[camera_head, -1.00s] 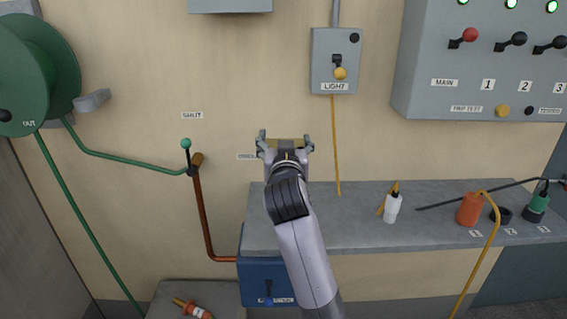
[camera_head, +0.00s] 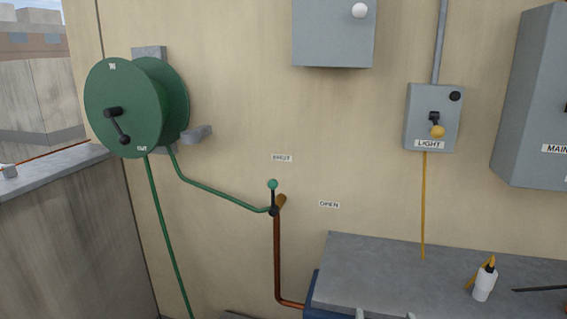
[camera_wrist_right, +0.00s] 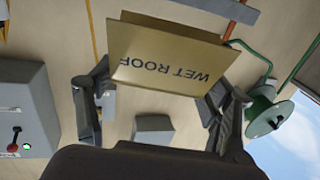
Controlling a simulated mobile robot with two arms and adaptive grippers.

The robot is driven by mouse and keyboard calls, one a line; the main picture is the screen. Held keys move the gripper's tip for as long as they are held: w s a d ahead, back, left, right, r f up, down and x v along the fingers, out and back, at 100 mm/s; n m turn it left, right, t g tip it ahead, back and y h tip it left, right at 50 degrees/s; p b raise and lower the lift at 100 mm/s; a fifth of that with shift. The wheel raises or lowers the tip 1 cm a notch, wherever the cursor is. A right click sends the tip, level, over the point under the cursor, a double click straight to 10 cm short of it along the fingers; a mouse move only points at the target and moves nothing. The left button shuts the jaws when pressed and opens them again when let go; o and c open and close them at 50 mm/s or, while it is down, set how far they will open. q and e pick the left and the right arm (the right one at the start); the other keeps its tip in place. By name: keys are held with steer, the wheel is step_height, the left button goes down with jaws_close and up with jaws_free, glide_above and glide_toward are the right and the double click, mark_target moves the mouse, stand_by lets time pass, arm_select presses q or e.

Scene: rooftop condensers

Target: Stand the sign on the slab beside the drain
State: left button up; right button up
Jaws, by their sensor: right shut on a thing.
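The sign (camera_wrist_right: 165,55) is a tan folded board lettered WET ROOF, upside down in the right wrist view. My right gripper (camera_wrist_right: 163,80) is shut on it, with one finger at each side edge. In the head view only two small grey tips, probably of this gripper (camera_head: 385,315), show at the bottom edge, and the sign is out of that view. My left gripper is not in view. I cannot make out the drain or the slab beside it in either view.
A grey bench (camera_head: 440,275) carries a white bottle (camera_head: 484,284). A green hose reel (camera_head: 135,105) hangs on the wall; its hose reaches a lever valve (camera_head: 273,205) on a copper pipe (camera_head: 277,260). A light switch box (camera_head: 433,115) is at right. A parapet (camera_head: 60,220) is at left.

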steer(key=s+f+y, duration=0.1)
steer(key=s+f, duration=0.2)
steer(key=s, duration=0.9)
steer(key=shift+s+a+f, duration=0.15)
steer(key=shift+a+f, duration=0.1)
steer(key=shift+f, duration=0.15)
